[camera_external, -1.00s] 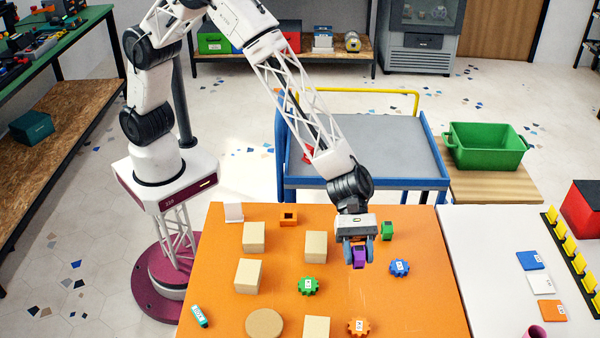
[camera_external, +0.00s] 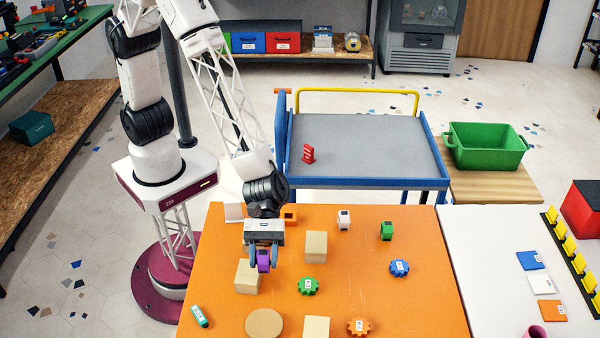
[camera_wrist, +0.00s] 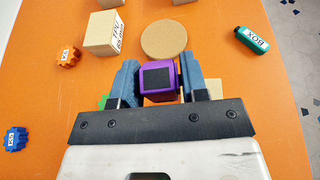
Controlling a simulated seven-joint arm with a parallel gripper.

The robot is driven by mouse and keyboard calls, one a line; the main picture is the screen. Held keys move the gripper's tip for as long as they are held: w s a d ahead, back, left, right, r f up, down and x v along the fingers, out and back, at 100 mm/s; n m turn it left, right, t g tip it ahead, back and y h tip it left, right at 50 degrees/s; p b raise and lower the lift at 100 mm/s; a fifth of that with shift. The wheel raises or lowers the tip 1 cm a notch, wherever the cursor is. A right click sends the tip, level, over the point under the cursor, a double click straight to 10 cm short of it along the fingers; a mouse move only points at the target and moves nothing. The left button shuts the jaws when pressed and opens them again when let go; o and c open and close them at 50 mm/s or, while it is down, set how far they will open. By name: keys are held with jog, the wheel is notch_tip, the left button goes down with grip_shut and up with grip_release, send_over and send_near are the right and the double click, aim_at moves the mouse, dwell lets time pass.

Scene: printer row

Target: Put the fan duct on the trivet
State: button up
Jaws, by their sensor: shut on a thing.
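My gripper (camera_external: 263,258) is shut on a small purple block-like part, which I take to be the fan duct (camera_external: 264,264). In the wrist view the purple part (camera_wrist: 159,82) sits between the two blue-grey fingers, with a dark square on its face. It appears held above the orange table. The round tan disc, likely the trivet (camera_external: 264,324), lies flat near the table's front edge, in front of my gripper. It also shows in the wrist view (camera_wrist: 164,40) beyond the purple part, apart from it.
Beige boxes (camera_external: 316,246) stand around; one (camera_external: 247,277) is close beside my gripper, another (camera_external: 316,328) right of the disc. Green (camera_external: 308,287), blue (camera_external: 400,267) and orange gears (camera_external: 359,327) lie rightward. A teal bottle (camera_external: 200,317) lies left of the disc.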

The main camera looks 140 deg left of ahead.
jog(key=s+d+f, duration=0.1)
jog(key=s+d, duration=0.3)
jog(key=s, duration=0.3)
jog(key=shift+d, duration=0.35)
jog(key=shift+f, duration=0.1)
send_over(264, 322)
jog(key=shift+w+f, duration=0.1)
jog(key=shift+f, duration=0.6)
jog(key=shift+f, duration=1.8)
jog(key=shift+f, duration=0.1)
jog(key=o, duration=0.9)
